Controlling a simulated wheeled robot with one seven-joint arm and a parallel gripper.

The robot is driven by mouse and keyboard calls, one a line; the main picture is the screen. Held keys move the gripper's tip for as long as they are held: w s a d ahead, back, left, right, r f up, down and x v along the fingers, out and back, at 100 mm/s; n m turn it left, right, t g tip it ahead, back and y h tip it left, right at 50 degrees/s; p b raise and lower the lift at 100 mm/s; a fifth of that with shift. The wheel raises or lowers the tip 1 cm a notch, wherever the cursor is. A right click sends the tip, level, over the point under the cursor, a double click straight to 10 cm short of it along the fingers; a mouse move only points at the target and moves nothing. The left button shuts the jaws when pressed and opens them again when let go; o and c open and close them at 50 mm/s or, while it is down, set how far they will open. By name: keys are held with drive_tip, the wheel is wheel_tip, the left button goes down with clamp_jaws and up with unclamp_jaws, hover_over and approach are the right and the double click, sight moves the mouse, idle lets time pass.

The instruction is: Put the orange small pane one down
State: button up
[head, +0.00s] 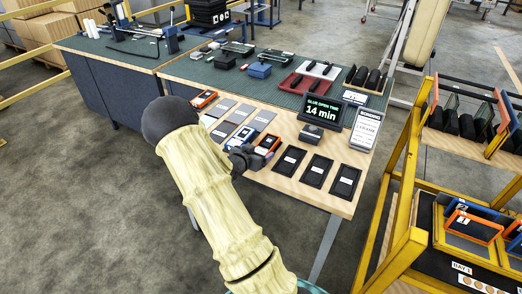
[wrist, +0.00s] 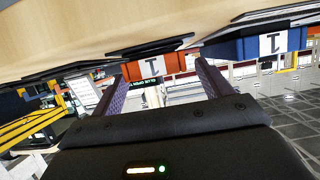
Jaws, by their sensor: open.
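An orange small pane (head: 269,142) with a white label lies on the wooden front strip of the bench, just right of my gripper (head: 246,158). In the wrist view, an orange edge with a white "1" label (wrist: 153,69) shows between my gripper's (wrist: 161,72) two fingers. The fingers are apart and nothing is visibly clamped. Contact with the orange piece cannot be told. A blue piece with a "1" label (wrist: 270,44) is to its right there. Another orange-framed pane (head: 204,99) lies at the strip's left end. My arm hides part of the bench edge.
Several black trays (head: 316,170) lie to the right on the strip. Grey plates (head: 240,112) lie behind my gripper. A "14 min" display (head: 322,110) stands behind. A yellow trolley (head: 408,245) at right holds an orange-framed pane (head: 473,227) near a "BAY 1" label. Floor at left is clear.

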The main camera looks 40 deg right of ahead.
drive_tip(key=v, duration=0.8)
drive_tip(key=shift+s+a, duration=0.15)
drive_tip(key=shift+a, duration=0.1)
drive_tip(key=shift+r, duration=0.1)
drive_tip(key=s+a+r+n+t+y, duration=0.1)
drive_tip(key=a+n+y, duration=0.2)
drive_tip(key=a+y, duration=0.35)
drive_tip(key=s+a+r+n+y, duration=0.1)
drive_tip(key=s+a+n+y, duration=0.2)
drive_tip(key=a, duration=0.7)
drive_tip(key=s+a+r+n+g+y, duration=0.3)
drive_tip(key=s+a+n, duration=0.4)
drive_tip(key=s, duration=0.5)
drive_tip(key=shift+r+n, duration=0.3)
drive_tip(key=shift+r, duration=0.4)
